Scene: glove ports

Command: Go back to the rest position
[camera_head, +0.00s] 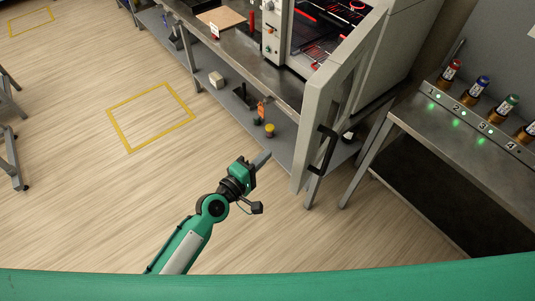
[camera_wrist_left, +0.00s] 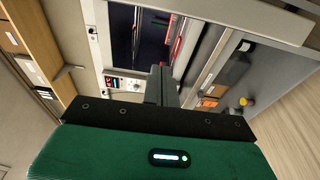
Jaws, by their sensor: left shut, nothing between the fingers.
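My left arm rises from the bottom of the head view, green with dark joints. Its gripper (camera_head: 262,160) is shut and empty, held over the wooden floor just in front of the metal workbench. In the left wrist view the closed dark fingers (camera_wrist_left: 162,85) stand together in the middle, with nothing between them. My right gripper is not in view.
An open machine door (camera_head: 337,90) with a black handle stands right of my left gripper. A lower shelf (camera_head: 285,140) holds small items. A side table (camera_head: 430,125) at right carries several numbered bottles. Open floor with a yellow outlined square (camera_head: 128,150) lies left.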

